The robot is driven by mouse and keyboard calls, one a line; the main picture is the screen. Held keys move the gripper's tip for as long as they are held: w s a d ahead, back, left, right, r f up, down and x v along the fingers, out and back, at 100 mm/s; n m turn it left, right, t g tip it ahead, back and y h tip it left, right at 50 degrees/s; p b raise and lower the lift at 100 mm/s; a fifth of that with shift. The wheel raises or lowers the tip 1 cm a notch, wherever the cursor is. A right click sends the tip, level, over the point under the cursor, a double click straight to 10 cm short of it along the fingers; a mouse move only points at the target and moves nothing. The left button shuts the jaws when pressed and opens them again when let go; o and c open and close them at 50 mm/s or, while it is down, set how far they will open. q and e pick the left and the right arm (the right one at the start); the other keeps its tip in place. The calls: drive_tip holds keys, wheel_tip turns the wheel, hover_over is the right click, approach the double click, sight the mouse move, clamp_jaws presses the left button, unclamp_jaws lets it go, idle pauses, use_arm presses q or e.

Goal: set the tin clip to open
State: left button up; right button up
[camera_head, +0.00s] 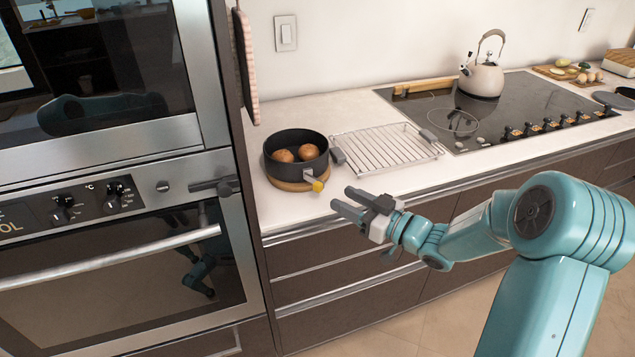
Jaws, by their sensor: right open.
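A dark round tin (285,172) with two brown round items inside stands on a wooden board (290,186) at the left end of the white counter. Its clip (317,184) is on the front right side of the tin: a light piece with a yellow end pointing toward the right gripper. I cannot tell from this view whether the clip is open or shut. My right gripper (341,197) is just right of and below the clip in the picture, in front of the counter edge. Its fingers are apart and empty, and they appear not to touch the clip. My left gripper is not in view.
A wire rack (388,148) with grey end grips lies right of the tin. A hob (500,110) with a kettle (482,78) is beyond it. Stacked ovens (110,250) stand close on the left, with a protruding dark latch (215,187). Drawers (345,270) are below the counter.

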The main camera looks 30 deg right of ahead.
sight(321, 187)
drive_tip(key=x, duration=0.8)
drive_tip(key=shift+w+p, duration=0.35)
drive_tip(key=shift+p, duration=0.05)
